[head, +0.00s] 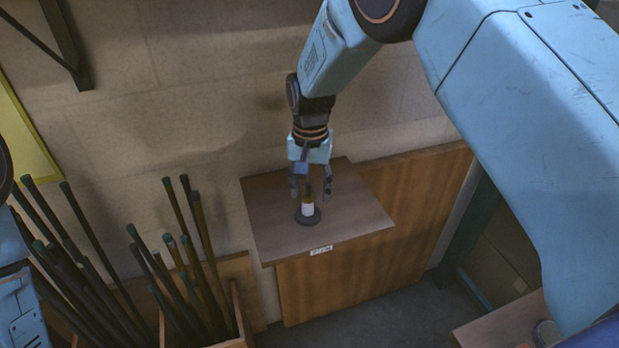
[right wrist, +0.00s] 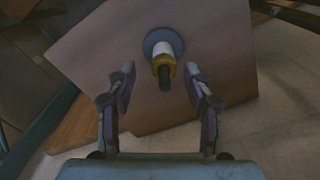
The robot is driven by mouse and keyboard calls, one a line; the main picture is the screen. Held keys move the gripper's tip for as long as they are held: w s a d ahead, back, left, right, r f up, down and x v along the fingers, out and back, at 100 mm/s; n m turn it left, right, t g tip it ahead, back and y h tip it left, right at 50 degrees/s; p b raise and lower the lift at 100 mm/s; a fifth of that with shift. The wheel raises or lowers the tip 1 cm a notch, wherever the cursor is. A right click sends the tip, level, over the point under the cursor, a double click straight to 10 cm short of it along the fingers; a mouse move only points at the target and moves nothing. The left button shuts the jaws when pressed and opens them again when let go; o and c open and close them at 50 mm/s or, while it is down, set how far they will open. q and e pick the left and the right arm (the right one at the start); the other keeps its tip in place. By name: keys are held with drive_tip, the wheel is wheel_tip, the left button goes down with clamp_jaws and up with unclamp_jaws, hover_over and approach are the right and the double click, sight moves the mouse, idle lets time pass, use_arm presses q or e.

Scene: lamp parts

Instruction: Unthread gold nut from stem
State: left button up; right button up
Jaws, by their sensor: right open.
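A lamp stem (head: 307,209) stands upright on a dark round base (head: 301,219) on the small wooden shelf. In the right wrist view it shows as a white tube (right wrist: 162,49) with a gold nut (right wrist: 164,62) around it and a dark end (right wrist: 165,79) sticking out past the nut. My right gripper (head: 311,188) points down just above the stem. In the right wrist view its fingers (right wrist: 160,75) are apart on either side of the stem's end, with gaps and nothing held. My left gripper is out of frame.
The wooden shelf (head: 272,220) is otherwise bare, with a small label (head: 321,250) on its front edge. A beige wall (head: 210,90) is close behind. Several dark rods (head: 190,270) stand in a wooden bin (head: 240,318) at the lower left.

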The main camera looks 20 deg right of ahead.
drive_tip(key=shift+a, duration=0.35)
drive_tip(key=shift+c, duration=1)
drive_tip(key=shift+w+d, duration=0.1)
drive_tip(key=shift+d, duration=0.15)
drive_tip(key=c, duration=0.5)
drive_tip(key=shift+a, duration=0.15)
clamp_jaws()
drive_tip(key=shift+o, duration=0.4)
unclamp_jaws()
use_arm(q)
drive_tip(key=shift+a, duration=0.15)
use_arm(e)
clamp_jaws()
